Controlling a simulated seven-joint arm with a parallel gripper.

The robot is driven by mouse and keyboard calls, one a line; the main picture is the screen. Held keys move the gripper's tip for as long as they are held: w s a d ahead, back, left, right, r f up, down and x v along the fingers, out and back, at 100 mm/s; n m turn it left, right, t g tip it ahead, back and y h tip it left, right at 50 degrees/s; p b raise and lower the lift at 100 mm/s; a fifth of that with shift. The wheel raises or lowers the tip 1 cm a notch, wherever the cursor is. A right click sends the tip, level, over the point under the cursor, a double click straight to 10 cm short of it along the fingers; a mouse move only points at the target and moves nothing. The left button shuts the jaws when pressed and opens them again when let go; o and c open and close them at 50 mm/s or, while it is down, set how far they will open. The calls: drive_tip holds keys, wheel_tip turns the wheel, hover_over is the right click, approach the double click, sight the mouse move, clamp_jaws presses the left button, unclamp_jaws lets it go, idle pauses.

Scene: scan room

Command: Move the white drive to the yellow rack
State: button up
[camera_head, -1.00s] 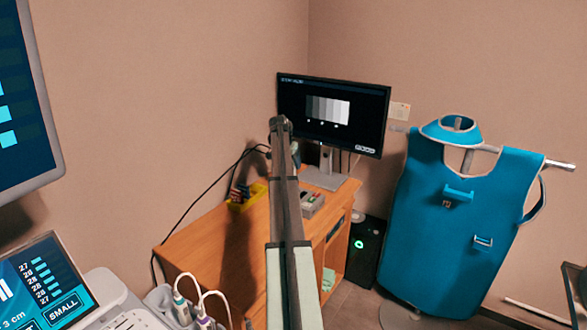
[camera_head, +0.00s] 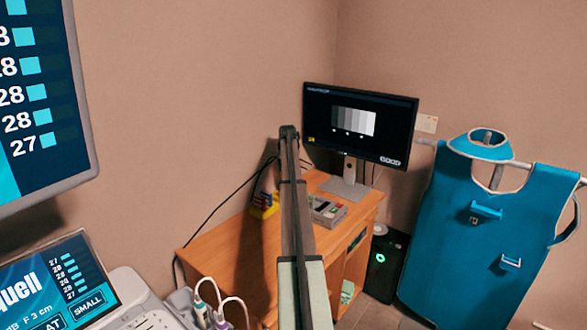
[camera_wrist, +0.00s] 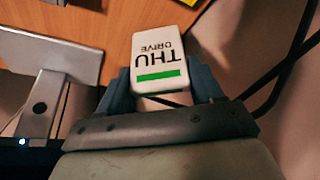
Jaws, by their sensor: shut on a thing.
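The white drive (camera_wrist: 158,62) is marked "THU DRIVE" with a green stripe. In the wrist view it sits between the two fingers of my gripper (camera_wrist: 160,82), which is shut on it, above the wooden desk. The yellow rack (camera_head: 262,212) stands on the desk near the wall in the head view, left of my arm, with coloured drives in it. Part of the rack is hidden by my arm. In the head view the drive and gripper are hidden behind my arm.
A grey tray (camera_head: 327,214) with small items lies on the wooden desk (camera_head: 222,250), right of my arm. A monitor (camera_head: 358,125) on a stand is behind it. Black cables (camera_wrist: 290,65) run close to the gripper. The desk's front left surface looks bare.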

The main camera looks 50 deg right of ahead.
drive_tip(key=n, duration=0.2)
drive_tip(key=w+n+t+y, duration=0.1)
drive_tip(key=n, duration=0.1)
drive_tip(key=shift+w+a, duration=0.1)
drive_tip(key=shift+a, duration=0.15)
drive_tip(key=shift+w+a+r+n+t+y, duration=0.15)
drive_tip(key=shift+n+y, duration=0.1)
drive_tip(key=shift+n, duration=0.35)
drive_tip(key=shift+w+a+n+t+y, duration=0.15)
drive_tip(key=shift+n+y, duration=0.1)
drive_tip(key=shift+n, duration=0.35)
drive_tip(key=n, duration=0.2)
drive_tip(key=n+y, duration=0.1)
drive_tip(key=n, duration=0.1)
drive_tip(key=shift+w+a+r+y, duration=0.15)
drive_tip(key=shift+w+a+y, duration=0.05)
drive_tip(key=shift+a+y, duration=0.15)
drive_tip(key=a+n+g+y, duration=0.1)
drive_tip(key=n, duration=0.5)
drive_tip(key=s+a+n+g+y, duration=0.1)
drive_tip(key=n+g+y, duration=0.1)
drive_tip(key=n, duration=0.4)
drive_tip(key=a+r+n+g+y, duration=0.1)
drive_tip(key=n, duration=0.5)
drive_tip(key=shift+s+a+g+y, duration=0.15)
drive_tip(key=shift+a+g+y, duration=0.15)
drive_tip(key=shift+a, duration=0.1)
drive_tip(key=shift+f, duration=0.1)
drive_tip(key=shift+f, duration=3.7)
drive_tip(key=shift+f, duration=1)
